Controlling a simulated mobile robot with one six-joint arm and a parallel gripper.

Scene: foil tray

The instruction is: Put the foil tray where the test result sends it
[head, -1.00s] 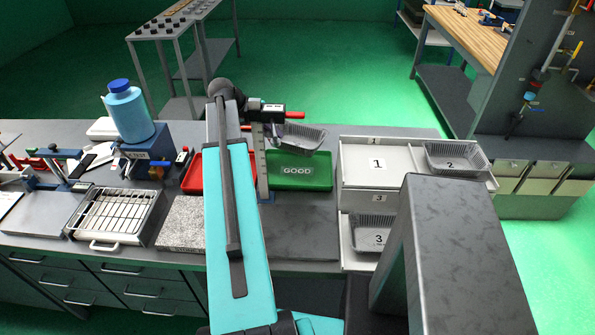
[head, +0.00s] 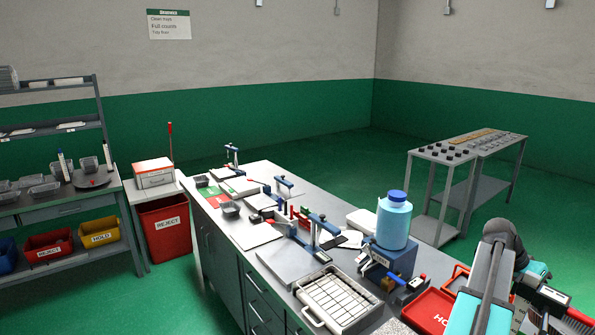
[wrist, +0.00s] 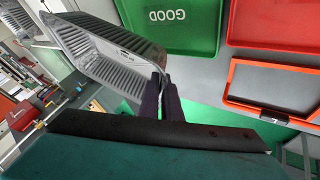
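The foil tray (wrist: 112,52) is silver and ribbed, and hangs tilted in my gripper (wrist: 162,95). The two dark fingers are shut on its rim in the wrist view. A red tray (head: 428,310) with a partly hidden label starting "HO" lies beside my arm. I see no readable test result.
A wire-rack tray (head: 340,298), a blue device (head: 385,262) with a bottle (head: 394,222) and clamps crowd the bench. A large red REJECT bin (head: 165,235) stands on the floor left. Small REJECT (head: 48,248) and HOLD (head: 100,232) bins sit on a left shelf.

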